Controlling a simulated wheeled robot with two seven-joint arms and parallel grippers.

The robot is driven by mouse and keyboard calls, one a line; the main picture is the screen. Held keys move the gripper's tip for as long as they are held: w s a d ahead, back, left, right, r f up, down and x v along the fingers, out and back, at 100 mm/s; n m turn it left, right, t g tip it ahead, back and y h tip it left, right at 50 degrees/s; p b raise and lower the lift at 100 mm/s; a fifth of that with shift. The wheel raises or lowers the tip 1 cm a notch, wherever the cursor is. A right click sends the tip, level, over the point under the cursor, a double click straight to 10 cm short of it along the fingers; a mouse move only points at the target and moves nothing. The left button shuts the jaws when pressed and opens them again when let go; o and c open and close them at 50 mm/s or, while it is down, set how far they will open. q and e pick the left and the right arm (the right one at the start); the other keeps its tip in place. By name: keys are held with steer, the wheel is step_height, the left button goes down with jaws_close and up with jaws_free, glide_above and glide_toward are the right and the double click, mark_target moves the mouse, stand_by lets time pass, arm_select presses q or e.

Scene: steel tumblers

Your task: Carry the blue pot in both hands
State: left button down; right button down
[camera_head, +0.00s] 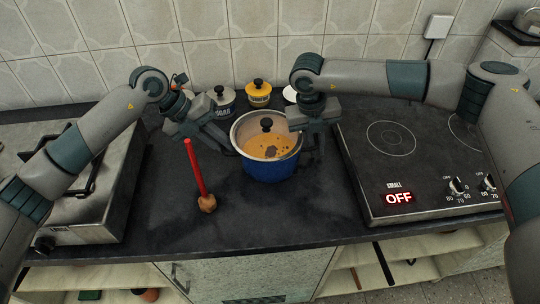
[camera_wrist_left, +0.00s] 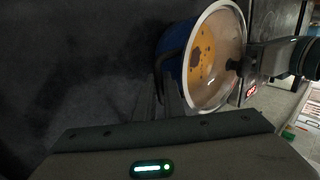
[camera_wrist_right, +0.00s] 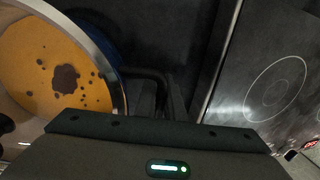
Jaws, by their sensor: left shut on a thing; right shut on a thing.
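The blue pot (camera_head: 268,168) stands in the middle of the dark counter, with a glass lid and black knob; orange contents with dark spots show through the lid. My left gripper (camera_head: 229,148) is at the pot's left side, shut on its left handle; the pot shows in the left wrist view (camera_wrist_left: 172,62). My right gripper (camera_head: 308,146) is at the right side, shut on the right handle; the pot's rim shows in the right wrist view (camera_wrist_right: 108,50). The fingertips are partly hidden in each view. I cannot tell whether the pot touches the counter.
A yellow canister (camera_head: 259,97) and a dark canister (camera_head: 222,97) stand behind. A stove (camera_head: 420,150) marked OFF is at right, a steel hob (camera_head: 95,205) at left. The counter front is clear.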

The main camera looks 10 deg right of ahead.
arm_select(q)
steer(key=shift+w+r, duration=0.1)
steer(key=shift+r, duration=0.05)
arm_select(e)
steer(key=shift+w+r, duration=0.1)
steer(key=shift+r, duration=0.1)
stand_by(0.5)
